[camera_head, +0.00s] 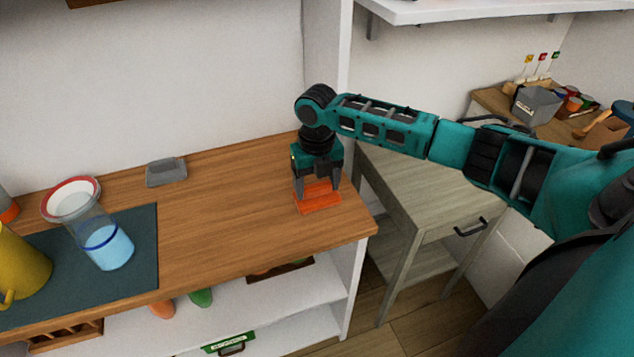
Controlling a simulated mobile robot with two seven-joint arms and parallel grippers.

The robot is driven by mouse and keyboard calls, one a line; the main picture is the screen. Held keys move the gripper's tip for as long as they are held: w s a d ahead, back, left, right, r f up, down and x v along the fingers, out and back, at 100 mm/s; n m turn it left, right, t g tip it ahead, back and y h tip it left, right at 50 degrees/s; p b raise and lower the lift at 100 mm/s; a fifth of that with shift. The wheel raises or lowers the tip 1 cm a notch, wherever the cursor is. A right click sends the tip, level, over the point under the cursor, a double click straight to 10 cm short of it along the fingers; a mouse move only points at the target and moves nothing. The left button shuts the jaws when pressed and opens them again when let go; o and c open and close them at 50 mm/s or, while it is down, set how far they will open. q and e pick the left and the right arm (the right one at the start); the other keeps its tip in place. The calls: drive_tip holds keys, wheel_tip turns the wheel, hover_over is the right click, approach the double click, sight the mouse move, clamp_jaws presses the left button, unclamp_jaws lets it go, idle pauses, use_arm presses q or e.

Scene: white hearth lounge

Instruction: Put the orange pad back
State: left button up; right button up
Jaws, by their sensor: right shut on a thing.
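The orange pad (317,203) is at the right end of the wooden counter (215,225), near its right edge. My right gripper (317,193) points straight down and is shut on the pad. The pad looks to be at or just above the counter top; I cannot tell whether it touches. A small grey tray (166,172) sits further left near the wall, apart from the pad. My left gripper is not in view.
At the left a dark mat (143,280) bears a clear jug with blue liquid (108,250) and a yellow mug (22,268). The counter's middle is clear. A lower grey wooden table (405,190) stands to the right.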

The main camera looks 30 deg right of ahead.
sight(317, 185)
drive_tip(key=o, duration=1.3)
wheel_tip(317, 185, up, 12)
drive_tip(key=shift+r+p, duration=0.15)
drive_tip(key=shift+p, duration=0.2)
